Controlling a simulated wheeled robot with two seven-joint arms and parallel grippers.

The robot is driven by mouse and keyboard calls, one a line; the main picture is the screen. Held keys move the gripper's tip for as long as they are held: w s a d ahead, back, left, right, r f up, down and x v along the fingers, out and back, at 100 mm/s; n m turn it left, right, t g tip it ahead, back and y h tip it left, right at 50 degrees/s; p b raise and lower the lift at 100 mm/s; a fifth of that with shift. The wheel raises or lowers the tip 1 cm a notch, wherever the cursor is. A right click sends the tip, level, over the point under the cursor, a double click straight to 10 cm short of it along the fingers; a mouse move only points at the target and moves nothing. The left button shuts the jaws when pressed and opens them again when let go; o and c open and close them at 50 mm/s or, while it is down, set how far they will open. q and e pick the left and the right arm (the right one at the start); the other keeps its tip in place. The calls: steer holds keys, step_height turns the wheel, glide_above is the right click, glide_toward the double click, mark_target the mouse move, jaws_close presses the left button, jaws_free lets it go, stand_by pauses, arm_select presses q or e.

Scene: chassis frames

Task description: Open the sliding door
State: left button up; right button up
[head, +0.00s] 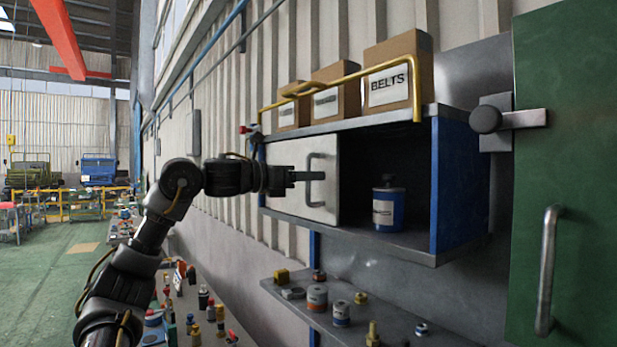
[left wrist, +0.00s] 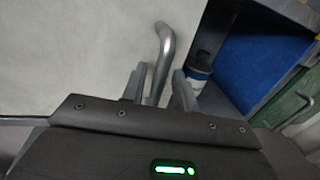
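The sliding door (head: 299,181) is a pale panel covering the left part of a wall cabinet. The right part of the cabinet is uncovered, showing a dark inside with a blue can (head: 388,208). A grey vertical bar handle (head: 317,180) stands out from the door near its right edge. My left gripper (head: 305,176) is at this handle. In the left wrist view the handle (left wrist: 165,45) runs down between the two apart fingers (left wrist: 160,88), with some gap seen beside it. The door fills the left of that view. My right gripper is not in view.
Cardboard boxes (head: 393,77) stand on the cabinet top behind a yellow rail (head: 350,76). A green door (head: 575,180) with its own handle stands close at the right. A shelf with small cans and parts (head: 340,313) is below. Open floor (head: 45,265) lies at left.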

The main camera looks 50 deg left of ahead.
arm_select(q)
steer(key=b+v, duration=0.2)
steer(key=v, duration=0.8)
steer(key=shift+s+b, duration=0.35)
steer(key=shift+b, duration=0.05)
steer(key=shift+a, duration=0.15)
steer(key=shift+w, duration=0.1)
